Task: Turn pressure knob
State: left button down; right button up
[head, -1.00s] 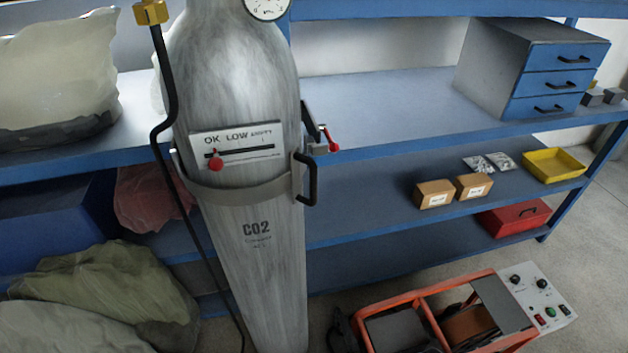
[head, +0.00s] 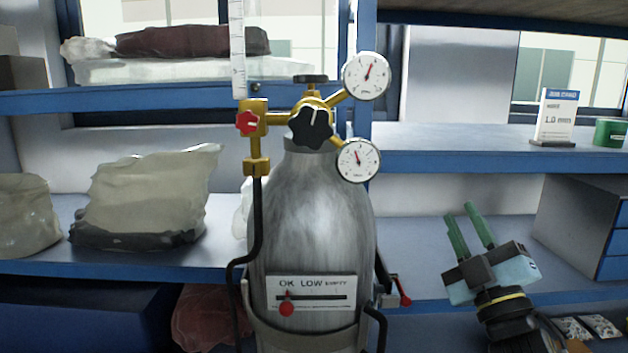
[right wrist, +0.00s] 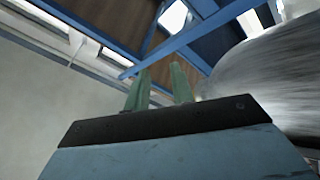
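The pressure knob appears to be the black lobed knob (head: 311,126) with a white mark, on the brass regulator (head: 318,103) atop the grey CO2 cylinder (head: 312,215). A smaller red knob (head: 248,122) sits on the brass fitting to its left. Two round gauges, the upper (head: 366,75) and the lower (head: 358,160), are on the right of the regulator. My right gripper (head: 468,228) is open and empty, right of the cylinder and lower than the knob, with its green fingers pointing up. In the right wrist view, its fingers (right wrist: 160,88) are apart with the cylinder (right wrist: 270,80) at right. My left gripper is out of view.
Blue shelves (head: 480,162) stand behind the cylinder. A black hose (head: 243,262) hangs down its left side. A clamp with a red handle (head: 400,290) juts out at its right. A plastic-wrapped bag (head: 150,195) lies on the left shelf.

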aim_at(311, 108)
jog(key=s+a+r+m+g+y, duration=0.3)
jog(key=r+m+g+y, duration=0.25)
jog(key=m+g, duration=0.35)
jog(key=s+a+r+m+g+y, duration=0.3)
jog(key=r+m+g, duration=0.35)
jog(key=m, duration=0.55)
jog(key=s+a+r+m+g+y, duration=0.2)
jog(key=a+r+m+g+y, duration=0.3)
jog(key=m+g, duration=0.45)
jog(key=shift+m+t+y, duration=0.3)
jog(key=shift+m+y, duration=0.05)
jog(key=a, duration=0.4)
jog(key=a+p, duration=0.1)
jog(key=a, duration=0.3)
jog(key=a+p, duration=0.1)
jog(key=a, duration=0.3)
jog(key=shift+r, duration=0.25)
